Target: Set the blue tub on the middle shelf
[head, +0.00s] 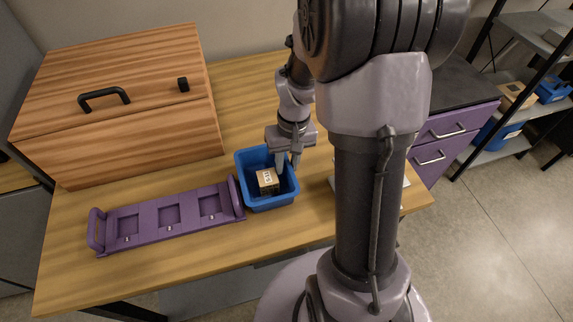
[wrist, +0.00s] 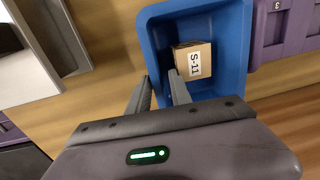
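The blue tub (head: 248,188) stands on the wooden table, with a small cardboard box (head: 267,181) inside. The box's label reads S-11 in the wrist view (wrist: 193,62). My gripper (head: 288,166) is low at the tub's right rim. In the wrist view my gripper (wrist: 161,80) has one finger outside the tub wall and one inside, with the rim between them. The fingers look spread apart; contact with the wall is not clear. A rack at the right has several shelves; the middle one (head: 519,76) holds other items.
A purple rack with three square recesses (head: 184,228) lies left of the tub. A large wooden box with a black handle (head: 140,150) stands behind it. Purple drawers (head: 437,152) stand right of the table. The shelf rack bears a cardboard box (head: 518,95) and blue tubs (head: 553,90).

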